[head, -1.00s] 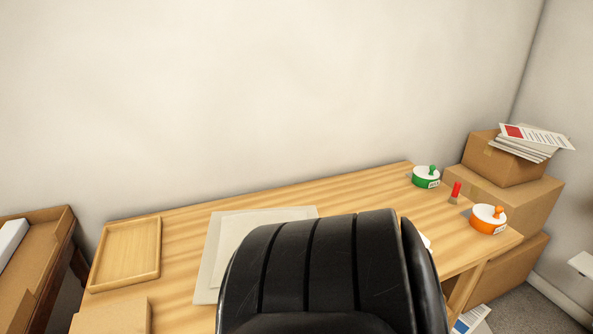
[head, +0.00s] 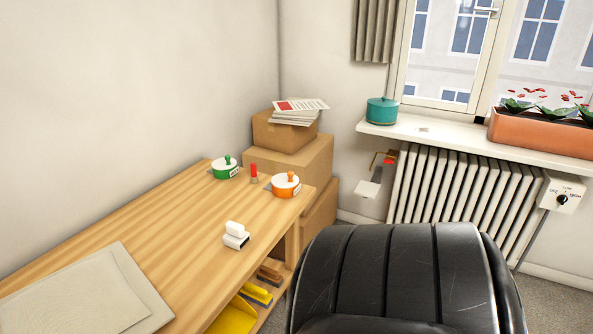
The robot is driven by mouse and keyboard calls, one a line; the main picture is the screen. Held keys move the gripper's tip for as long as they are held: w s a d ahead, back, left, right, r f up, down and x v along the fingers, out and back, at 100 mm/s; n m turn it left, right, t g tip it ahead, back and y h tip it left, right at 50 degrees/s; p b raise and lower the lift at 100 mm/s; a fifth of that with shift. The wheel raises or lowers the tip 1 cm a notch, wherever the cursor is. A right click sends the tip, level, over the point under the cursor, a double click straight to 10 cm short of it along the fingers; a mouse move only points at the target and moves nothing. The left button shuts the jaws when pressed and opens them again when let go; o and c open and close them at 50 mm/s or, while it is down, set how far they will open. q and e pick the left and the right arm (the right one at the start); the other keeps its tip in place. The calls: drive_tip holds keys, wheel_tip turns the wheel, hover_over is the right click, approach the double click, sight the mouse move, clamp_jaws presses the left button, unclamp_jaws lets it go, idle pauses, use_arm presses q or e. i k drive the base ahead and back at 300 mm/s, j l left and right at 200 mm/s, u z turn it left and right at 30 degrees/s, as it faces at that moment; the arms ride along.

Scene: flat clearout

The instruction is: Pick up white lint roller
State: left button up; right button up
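I cannot make out a white lint roller for certain. A small white object with a dark base (head: 236,235) stands on the wooden desk (head: 190,240) near its front edge. Its shape looks more like a block or stamp than a roller, and I cannot tell exactly what it is. Neither of my grippers is in view.
A black padded chair back (head: 395,275) fills the lower foreground. Cardboard boxes (head: 290,155) are behind. A radiator (head: 460,190) is under the windowsill (head: 480,137).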

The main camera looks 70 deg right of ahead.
sight(236, 236)
drive_tip(key=z, duration=1.65)
drive_tip(key=i+z, duration=0.1)
drive_tip(key=i+l, duration=0.05)
